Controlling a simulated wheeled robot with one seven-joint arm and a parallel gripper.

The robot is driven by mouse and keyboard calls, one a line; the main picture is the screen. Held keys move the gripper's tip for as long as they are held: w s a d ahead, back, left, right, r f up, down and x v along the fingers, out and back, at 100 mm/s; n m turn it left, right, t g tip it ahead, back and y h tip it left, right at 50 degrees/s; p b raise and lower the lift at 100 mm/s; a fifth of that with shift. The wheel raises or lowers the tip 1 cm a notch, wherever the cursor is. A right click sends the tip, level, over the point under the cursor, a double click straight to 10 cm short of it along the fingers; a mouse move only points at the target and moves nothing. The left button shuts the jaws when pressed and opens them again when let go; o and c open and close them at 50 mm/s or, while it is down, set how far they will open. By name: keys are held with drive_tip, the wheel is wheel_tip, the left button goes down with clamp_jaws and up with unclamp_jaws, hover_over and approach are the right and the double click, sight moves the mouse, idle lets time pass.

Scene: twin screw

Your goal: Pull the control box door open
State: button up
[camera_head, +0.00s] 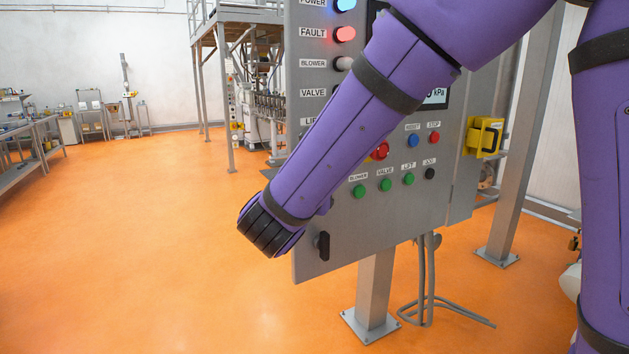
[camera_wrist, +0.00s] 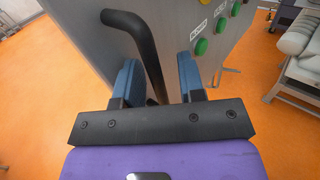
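The grey control box door (camera_head: 400,215) carries buttons and lamps. It looks shut, with no gap visible. A black handle (camera_head: 322,246) sits at its lower left; only its lower part shows in the head view, beside my wrist. In the wrist view the black bar handle (camera_wrist: 148,48) bends at its top and runs down between my two blue fingers. My gripper (camera_wrist: 160,77) is open around the handle, with space visible between the fingers and the bar. In the head view my purple arm hides the gripper and part of the door.
The box stands on a grey post (camera_head: 374,290) with cables (camera_head: 425,290) at its foot. A yellow switch (camera_head: 484,137) is on its right side. A grey column (camera_head: 520,140) stands at right. Orange floor at left is clear, with benches (camera_head: 30,150) farther back.

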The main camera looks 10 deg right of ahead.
drive_tip(key=v, duration=1.1)
drive_tip(key=shift+w, duration=0.1)
drive_tip(key=s+d+m+g+h, duration=0.1)
drive_tip(key=s+d+m+g, duration=0.2)
drive_tip(key=d+m+g, duration=0.5)
drive_tip(key=s+d+m+g, duration=0.25)
drive_tip(key=d+m, duration=0.25)
drive_tip(key=d, duration=0.6)
drive_tip(key=s+d+m+y, duration=0.4)
drive_tip(key=s+m+y, duration=0.6)
drive_tip(key=m, duration=0.6)
drive_tip(key=shift+s+r+m, duration=0.4)
drive_tip(key=shift+s+r, duration=0.05)
drive_tip(key=shift+s, duration=0.2)
drive_tip(key=shift+d, duration=0.1)
